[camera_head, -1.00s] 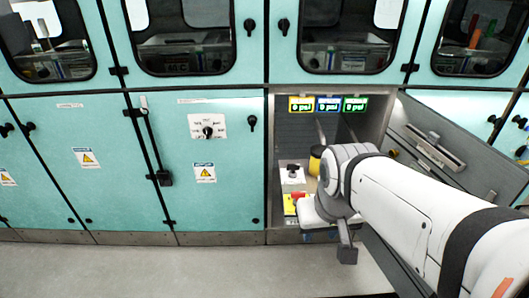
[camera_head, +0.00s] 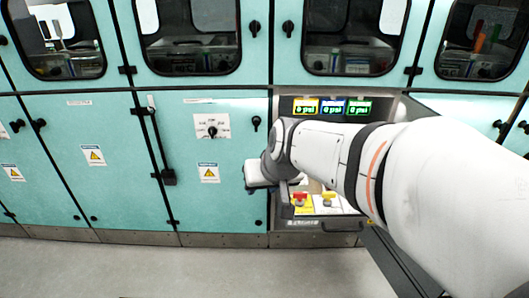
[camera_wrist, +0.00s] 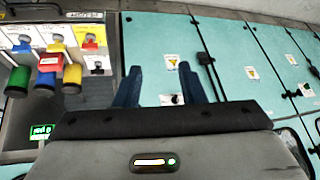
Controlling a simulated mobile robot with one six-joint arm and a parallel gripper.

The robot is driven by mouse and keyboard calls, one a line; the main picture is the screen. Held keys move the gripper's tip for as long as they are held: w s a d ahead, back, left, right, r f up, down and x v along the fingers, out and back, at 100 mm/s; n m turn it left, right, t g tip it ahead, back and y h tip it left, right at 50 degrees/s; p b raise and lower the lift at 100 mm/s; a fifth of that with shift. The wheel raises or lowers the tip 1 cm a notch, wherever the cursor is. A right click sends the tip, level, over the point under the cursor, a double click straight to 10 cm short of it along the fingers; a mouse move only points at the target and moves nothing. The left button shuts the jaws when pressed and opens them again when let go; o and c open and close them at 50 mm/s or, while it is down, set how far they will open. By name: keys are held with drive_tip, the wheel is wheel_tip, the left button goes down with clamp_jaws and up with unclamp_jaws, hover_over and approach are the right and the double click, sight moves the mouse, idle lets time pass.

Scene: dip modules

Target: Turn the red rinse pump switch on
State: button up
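The red rinse pump switch (camera_head: 300,197) is a red knob on a yellow plate at the lower left of the open cabinet bay. It also shows in the wrist view (camera_wrist: 90,44), at the upper left. My gripper (camera_wrist: 160,68) is open and empty, its two blue fingers spread apart. It faces the teal cabinet front beside the bay, to one side of the switch and not touching it. In the head view my wrist is left of the switch, and my fingers cannot be made out clearly.
A yellow knob (camera_head: 328,197) sits right of the red one. The wrist view shows a blue knob (camera_wrist: 23,44), a black knob on white (camera_wrist: 97,68), and yellow, blue and green cylinders. Lit pressure displays (camera_head: 332,106) are above. The teal door (camera_head: 225,215) is left of the bay.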

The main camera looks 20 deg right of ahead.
drive_tip(key=w+d+m+t+h+b, duration=0.2)
drive_tip(key=w+m+t+b, duration=0.45)
drive_tip(key=w, duration=1.95)
drive_tip(key=w+d+f+m+t+h+b, duration=0.1)
drive_tip(key=w+d+f+m+t+h, duration=0.15)
drive_tip(key=w+d+h, duration=0.35)
drive_tip(key=m+g+h+b, duration=0.7)
drive_tip(key=m+g+h, duration=0.25)
drive_tip(key=g, duration=0.25)
approach(305, 192)
drive_tip(key=w+d+r, duration=0.4)
drive_tip(key=w+r, duration=0.3)
drive_tip(key=w, duration=0.3)
drive_tip(key=s+a+f+m+g+h+b, duration=0.1)
drive_tip(key=s+a+f+m+g+b, duration=0.1)
drive_tip(key=s+f+g, duration=0.55)
drive_tip(key=x, duration=0.2)
drive_tip(key=w+x, duration=0.1)
drive_tip(key=x, duration=0.2)
drive_tip(key=f+x, duration=0.1)
drive_tip(key=x, duration=0.1)
drive_tip(key=shift+w+d+f, duration=0.1)
drive_tip(key=shift+w+d, duration=0.05)
drive_tip(key=shift+d, duration=0.4)
